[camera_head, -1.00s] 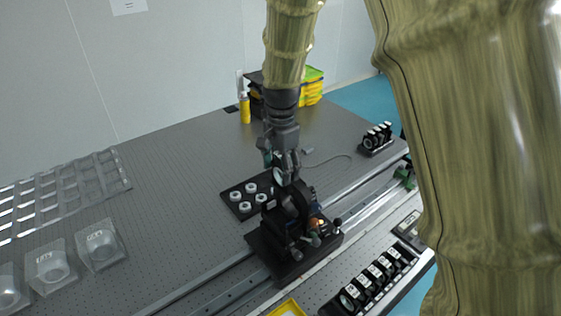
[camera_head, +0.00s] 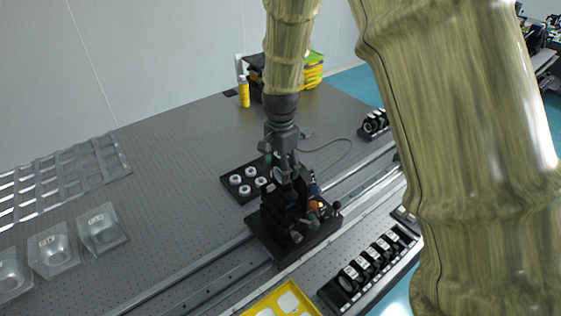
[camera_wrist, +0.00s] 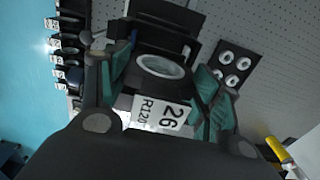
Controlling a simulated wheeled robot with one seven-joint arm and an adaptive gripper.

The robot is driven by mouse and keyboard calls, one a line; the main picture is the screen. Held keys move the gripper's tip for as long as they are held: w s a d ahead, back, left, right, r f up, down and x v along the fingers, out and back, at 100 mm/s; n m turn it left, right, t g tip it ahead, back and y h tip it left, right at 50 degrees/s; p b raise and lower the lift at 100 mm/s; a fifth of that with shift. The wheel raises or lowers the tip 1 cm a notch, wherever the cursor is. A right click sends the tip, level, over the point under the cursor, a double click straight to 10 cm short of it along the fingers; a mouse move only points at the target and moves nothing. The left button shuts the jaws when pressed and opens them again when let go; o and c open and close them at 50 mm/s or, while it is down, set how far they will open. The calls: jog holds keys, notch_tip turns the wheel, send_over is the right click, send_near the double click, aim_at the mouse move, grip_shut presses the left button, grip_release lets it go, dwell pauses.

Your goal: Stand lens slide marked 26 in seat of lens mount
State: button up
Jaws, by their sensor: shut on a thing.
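The lens slide marked 26 (camera_wrist: 158,114) is dark with a round lens and a white label reading "26 R120" in the wrist view. My gripper (camera_wrist: 160,92) is shut on it, with a green-padded finger at each side. In the head view my gripper (camera_head: 281,172) is directly above the black lens mount (camera_head: 284,213), which stands on a dark base on the rail. The mount (camera_wrist: 166,38) also shows just beyond the slide in the wrist view. The slide overlaps the mount in both views; whether it touches or sits in the seat I cannot tell.
A black plate with several white rings (camera_head: 236,180) lies left of the mount. A rack of labelled slides (camera_head: 368,267) is at the front right, beside a yellow tray (camera_head: 287,301). Clear plastic boxes (camera_head: 101,229) stand at left. A yellow bottle (camera_head: 244,91) stands behind.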

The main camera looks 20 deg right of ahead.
aim_at(281, 184)
jog(key=shift+f+b, duration=0.85)
jog(key=shift+f, duration=2.55)
jog(key=shift+f, duration=0.25)
jog(key=o, duration=1.2)
jog(key=shift+r, duration=0.15)
jog(key=shift+r+p, duration=0.9)
jog(key=shift+r, duration=3.95)
